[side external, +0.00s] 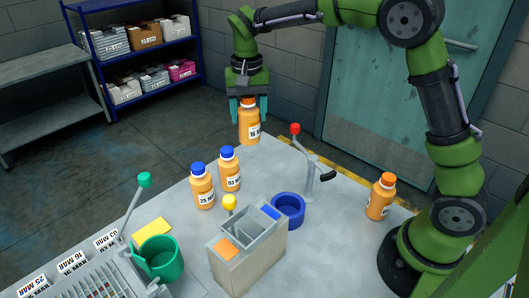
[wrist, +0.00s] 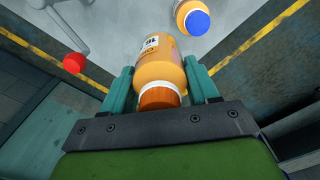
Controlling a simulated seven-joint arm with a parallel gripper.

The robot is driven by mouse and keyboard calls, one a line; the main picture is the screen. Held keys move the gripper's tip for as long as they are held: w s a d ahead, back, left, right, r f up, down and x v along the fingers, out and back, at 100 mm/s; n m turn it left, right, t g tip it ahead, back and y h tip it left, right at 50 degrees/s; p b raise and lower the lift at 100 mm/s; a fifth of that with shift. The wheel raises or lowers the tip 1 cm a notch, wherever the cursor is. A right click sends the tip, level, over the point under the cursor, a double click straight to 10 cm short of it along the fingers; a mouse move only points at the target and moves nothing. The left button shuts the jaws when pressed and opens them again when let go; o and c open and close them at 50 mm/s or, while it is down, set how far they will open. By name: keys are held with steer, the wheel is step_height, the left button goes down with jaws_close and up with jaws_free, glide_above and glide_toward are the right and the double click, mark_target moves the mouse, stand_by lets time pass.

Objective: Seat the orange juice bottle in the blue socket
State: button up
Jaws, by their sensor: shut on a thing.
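My gripper (side external: 247,104) is shut on an orange juice bottle (side external: 249,126) with an orange cap, held upright near the far edge of the table. In the wrist view the held bottle (wrist: 164,62) sits between the two teal fingers of my gripper (wrist: 162,83), its cap toward the palm. I cannot tell in the side view whether its base touches the table. The blue socket (side external: 288,210) is a ring on the table, to the right of the grey box, apart from the bottle and nearer the camera. The socket looks empty.
Two blue-capped bottles (side external: 202,186) (side external: 229,168) stand left of the socket. An orange-capped bottle (side external: 381,196) stands at right. A red-knobbed lever post (side external: 308,180) rises behind the socket. A grey divided box (side external: 246,262) and a green cup (side external: 160,262) stand in front.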

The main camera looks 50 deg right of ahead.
steer(key=s+a+f+m, duration=0.1)
steer(key=s+a, duration=0.1)
steer(key=s, duration=0.6)
steer(key=s+a+f, duration=0.1)
steer(key=s+a, duration=0.1)
steer(key=s, duration=0.7)
steer(key=shift+w+d+f, duration=0.1)
steer(key=shift+w+f, duration=0.05)
steer(key=shift+f, duration=2.35)
steer(key=shift+w+f, duration=0.15)
steer(key=shift+f, duration=2.3)
steer(key=shift+f, duration=0.1)
steer(key=o, duration=1.3)
